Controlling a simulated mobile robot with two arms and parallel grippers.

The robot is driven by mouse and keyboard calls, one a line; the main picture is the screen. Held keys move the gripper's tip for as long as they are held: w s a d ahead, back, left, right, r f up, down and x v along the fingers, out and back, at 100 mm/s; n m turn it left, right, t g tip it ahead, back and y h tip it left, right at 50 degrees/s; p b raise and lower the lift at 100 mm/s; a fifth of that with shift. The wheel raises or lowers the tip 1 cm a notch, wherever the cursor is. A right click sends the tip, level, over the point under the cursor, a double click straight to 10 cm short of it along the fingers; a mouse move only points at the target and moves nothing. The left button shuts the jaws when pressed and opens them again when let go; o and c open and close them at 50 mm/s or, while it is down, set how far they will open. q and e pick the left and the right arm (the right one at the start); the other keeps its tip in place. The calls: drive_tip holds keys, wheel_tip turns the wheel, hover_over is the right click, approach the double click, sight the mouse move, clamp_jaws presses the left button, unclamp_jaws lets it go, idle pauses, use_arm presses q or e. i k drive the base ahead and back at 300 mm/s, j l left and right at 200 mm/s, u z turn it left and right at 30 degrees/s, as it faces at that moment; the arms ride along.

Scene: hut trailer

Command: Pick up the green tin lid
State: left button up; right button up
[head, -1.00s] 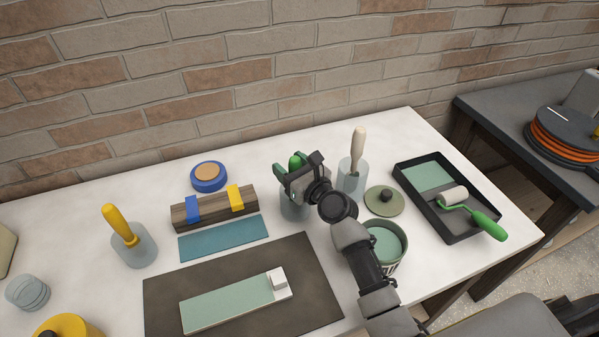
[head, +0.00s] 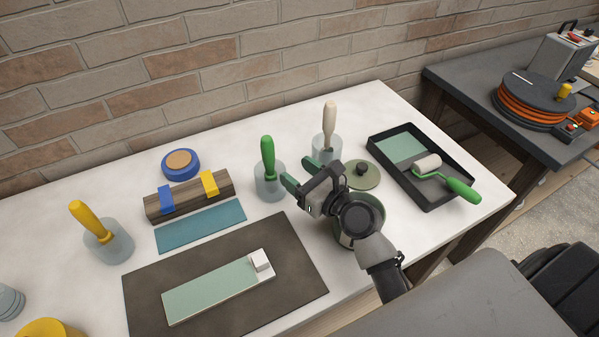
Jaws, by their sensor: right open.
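The green tin lid (head: 366,180), a flat round disc with a dark knob, lies on the white table just behind the open green tin (head: 376,213). My right gripper (head: 311,176) is open and empty, to the left of the lid and apart from it. Its fingers point away toward the back, between the jar with the green-handled tool and the jar with the pale-handled tool. My right wrist hides much of the tin. My left gripper is not in view.
The green-handled tool (head: 268,155) and pale-handled tool (head: 329,125) stand in jars close to the gripper. A black paint tray (head: 437,203) with a roller (head: 458,188) lies right of the lid. A dark mat (head: 290,265) with a green strip lies at the front.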

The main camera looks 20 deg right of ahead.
sight(362, 175)
drive_tip(key=z, duration=1.25)
